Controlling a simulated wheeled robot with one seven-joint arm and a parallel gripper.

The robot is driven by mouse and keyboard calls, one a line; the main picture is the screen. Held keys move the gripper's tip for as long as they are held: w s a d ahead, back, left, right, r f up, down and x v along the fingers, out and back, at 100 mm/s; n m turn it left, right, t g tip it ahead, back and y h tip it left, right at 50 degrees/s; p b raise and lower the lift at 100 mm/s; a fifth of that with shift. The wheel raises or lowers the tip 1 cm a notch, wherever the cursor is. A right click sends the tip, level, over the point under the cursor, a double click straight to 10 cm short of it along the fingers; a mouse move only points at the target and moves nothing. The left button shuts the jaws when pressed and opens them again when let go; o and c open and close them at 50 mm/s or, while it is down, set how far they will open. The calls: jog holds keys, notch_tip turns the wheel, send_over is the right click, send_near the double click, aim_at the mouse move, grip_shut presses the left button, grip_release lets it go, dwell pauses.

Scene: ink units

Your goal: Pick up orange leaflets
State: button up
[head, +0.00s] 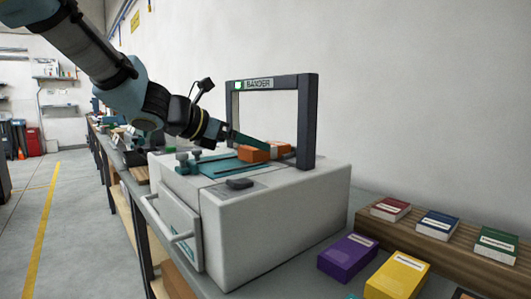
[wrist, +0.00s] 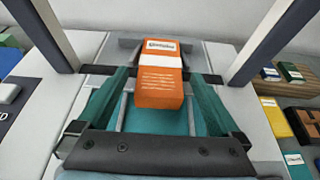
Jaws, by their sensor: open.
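The orange leaflets (head: 256,154) are a stack with a white band around it, lying on the teal bed of the white banding machine (head: 270,215), under its dark arch (head: 312,115). In the wrist view the orange leaflets (wrist: 160,90) lie lengthwise, with a white label at the far end. My gripper (head: 268,147) reaches in from the left at the stack. In the wrist view its teal fingers stand apart on both sides of the stack, open. The fingertips' exact contact with the stack cannot be told.
Purple (head: 347,257) and yellow (head: 397,277) stacks lie on the bench right of the machine. Red (head: 390,208), blue (head: 437,224) and green (head: 497,245) stacks sit on a wooden board (head: 420,252). The arch posts rise close on both sides of my gripper.

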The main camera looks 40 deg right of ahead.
jog(key=shift+x, duration=1.9)
